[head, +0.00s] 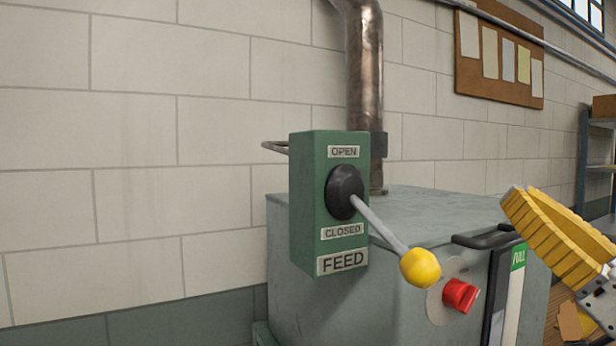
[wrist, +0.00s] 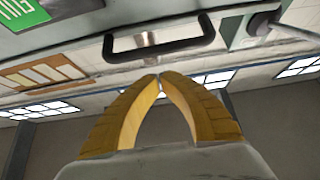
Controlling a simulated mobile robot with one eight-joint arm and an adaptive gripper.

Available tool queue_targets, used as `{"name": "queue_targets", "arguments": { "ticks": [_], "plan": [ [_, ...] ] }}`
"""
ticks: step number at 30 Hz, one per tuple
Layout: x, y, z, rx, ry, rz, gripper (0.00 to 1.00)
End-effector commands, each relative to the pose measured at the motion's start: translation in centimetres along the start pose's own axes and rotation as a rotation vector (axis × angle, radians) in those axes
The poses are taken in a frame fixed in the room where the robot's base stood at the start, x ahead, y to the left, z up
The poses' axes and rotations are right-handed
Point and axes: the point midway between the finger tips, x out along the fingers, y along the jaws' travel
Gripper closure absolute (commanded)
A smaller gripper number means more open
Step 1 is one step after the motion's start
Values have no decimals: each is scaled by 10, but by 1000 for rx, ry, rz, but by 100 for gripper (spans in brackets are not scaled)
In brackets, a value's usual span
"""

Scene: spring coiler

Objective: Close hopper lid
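A grey metal cabinet (head: 420,210) has a flat top that looks down flat, and a black bar handle (head: 488,237) at its upper front edge. No part is labelled as a hopper lid. A green box marked FEED (head: 329,200) carries a lever with a yellow knob (head: 420,267), pointing down and right, nearer CLOSED than OPEN. My gripper (head: 512,200) has yellow fingers and is just right of and above the handle. In the wrist view, the fingertips (wrist: 160,76) meet with nothing visible between them, and the handle (wrist: 158,46) is beyond them.
A red button (head: 460,295) sits on the cabinet front below the handle. A metal pipe (head: 364,90) rises behind the green box by the tiled wall. A shelf (head: 600,140) stands at the far right. A cork board (head: 500,55) hangs on the wall.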

Motion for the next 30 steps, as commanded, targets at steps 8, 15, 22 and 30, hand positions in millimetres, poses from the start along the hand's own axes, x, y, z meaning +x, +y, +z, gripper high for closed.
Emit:
{"name": "queue_targets", "arguments": {
  "ticks": [8, 15, 22, 30],
  "plan": [
    [-22, 0, 25, 0, -2, -1, 100],
    [-27, 0, 32, 0, -4, -1, 100],
    [-27, 0, 32, 0, -5, -1, 100],
    [-30, 0, 36, 1, -6, -1, 100]
  ]
}}
